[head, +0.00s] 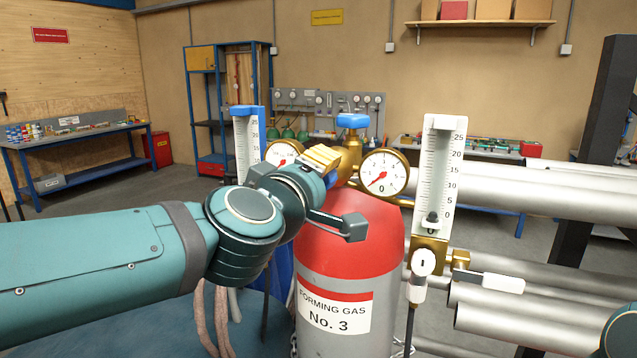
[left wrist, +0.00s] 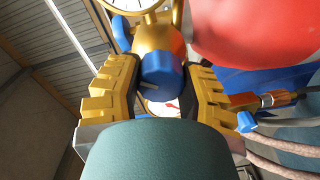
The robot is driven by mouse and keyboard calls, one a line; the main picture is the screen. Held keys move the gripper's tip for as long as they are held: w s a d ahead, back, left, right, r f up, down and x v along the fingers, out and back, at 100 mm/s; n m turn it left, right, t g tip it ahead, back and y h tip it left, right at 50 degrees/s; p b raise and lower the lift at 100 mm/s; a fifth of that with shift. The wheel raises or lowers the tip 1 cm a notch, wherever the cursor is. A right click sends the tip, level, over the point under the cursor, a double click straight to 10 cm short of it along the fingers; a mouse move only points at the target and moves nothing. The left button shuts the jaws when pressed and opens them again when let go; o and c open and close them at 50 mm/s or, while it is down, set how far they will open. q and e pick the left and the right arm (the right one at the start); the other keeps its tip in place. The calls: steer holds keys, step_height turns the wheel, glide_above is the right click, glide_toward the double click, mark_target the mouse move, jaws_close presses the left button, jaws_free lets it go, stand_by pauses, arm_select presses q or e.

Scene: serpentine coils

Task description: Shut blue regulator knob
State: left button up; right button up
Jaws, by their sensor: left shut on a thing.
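The blue regulator knob (left wrist: 162,77) sits on the brass regulator body, between the two yellow-tipped fingers of my left gripper (head: 322,158). In the left wrist view the fingers stand on either side of the knob, shut on it. In the head view a small blue part of the knob (head: 331,180) shows just beyond the fingers; the rest is hidden by my gripper. The regulator's right gauge (head: 383,174) has its needle near the low end. The left gauge (head: 283,153) is partly covered by my wrist. My right gripper is not in view.
The red-topped gas cylinder (head: 346,245), labelled No. 3, stands under the regulator. A blue valve handle (head: 352,121) is on top. A flowmeter (head: 439,175) stands close on the right, another (head: 247,139) behind my arm. Metal pipes (head: 560,187) run along the right.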

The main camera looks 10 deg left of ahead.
arm_select(q)
steer(key=n+b, duration=0.1)
steer(key=n, duration=0.4)
steer(key=shift+b, duration=0.35)
steer(key=shift+a+r+n+b, duration=0.1)
steer(key=shift+n+b, duration=0.2)
steer(key=shift+n, duration=0.7)
steer(key=o, duration=1.2)
steer(key=shift+w, duration=0.1)
steer(key=shift+s+a+r, duration=0.1)
steer(key=shift+s+a, duration=0.25)
steer(key=shift+s, duration=1.65)
steer(key=shift+s+a, duration=0.4)
steer(key=shift+s, duration=1.55)
steer(key=shift+s+a+r, duration=0.1)
steer(key=shift+s+a, duration=0.25)
steer(key=shift+s, duration=1.65)
